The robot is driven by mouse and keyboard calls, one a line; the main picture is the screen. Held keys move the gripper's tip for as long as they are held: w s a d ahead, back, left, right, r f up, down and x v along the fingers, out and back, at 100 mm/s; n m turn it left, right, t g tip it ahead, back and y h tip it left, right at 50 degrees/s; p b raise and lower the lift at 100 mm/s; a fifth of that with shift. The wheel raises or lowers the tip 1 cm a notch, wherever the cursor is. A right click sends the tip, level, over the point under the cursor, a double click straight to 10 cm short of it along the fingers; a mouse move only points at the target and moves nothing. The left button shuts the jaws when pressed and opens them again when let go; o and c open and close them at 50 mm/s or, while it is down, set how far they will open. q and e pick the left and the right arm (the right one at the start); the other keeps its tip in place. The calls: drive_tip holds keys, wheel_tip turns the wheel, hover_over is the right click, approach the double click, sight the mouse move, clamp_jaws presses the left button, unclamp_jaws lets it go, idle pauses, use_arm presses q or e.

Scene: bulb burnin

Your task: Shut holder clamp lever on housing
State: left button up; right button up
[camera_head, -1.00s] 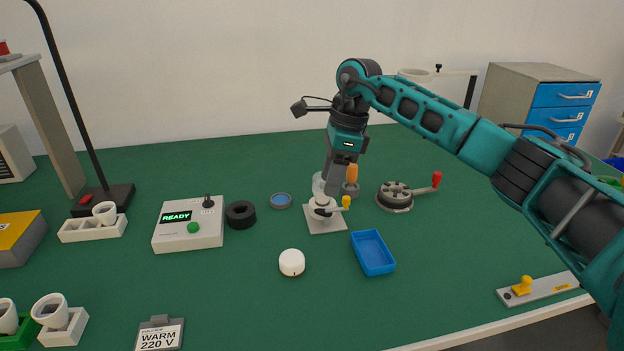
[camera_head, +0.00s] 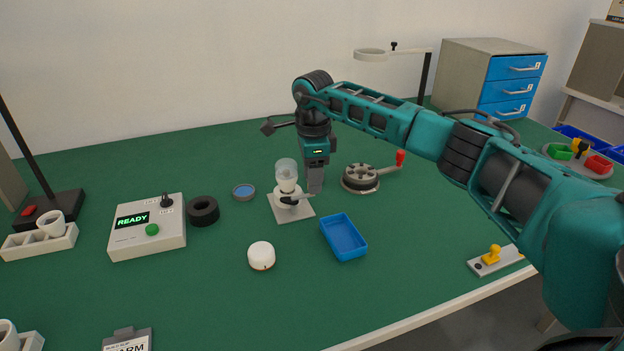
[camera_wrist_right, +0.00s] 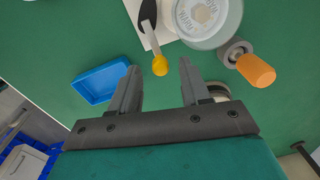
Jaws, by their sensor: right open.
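The holder (camera_head: 278,213) is a light square plate with a clamp, standing mid-table in the head view. The housing (camera_head: 287,186), white with a clear top, stands upright in it; from above it shows as a round glass (camera_wrist_right: 207,30) in the wrist view. The clamp lever (camera_head: 300,196) sticks out to the right. Its yellow knob (camera_wrist_right: 159,66) shows in the wrist view within the gap between the fingertips; whether they touch it I cannot tell. In the head view the fingers hide the knob. My right gripper (camera_head: 315,187) is open, pointing down beside the holder. My left gripper is not in view.
A blue tray (camera_head: 335,250) and a white round puck (camera_head: 261,255) lie in front. A crank device (camera_head: 362,178) stands to the right. An orange-handled object (camera_wrist_right: 256,70) is close to the right finger. The READY box (camera_head: 148,240) and a black ring (camera_head: 203,211) are left.

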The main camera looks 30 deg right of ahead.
drive_tip(key=shift+f, duration=0.5)
clamp_jaws()
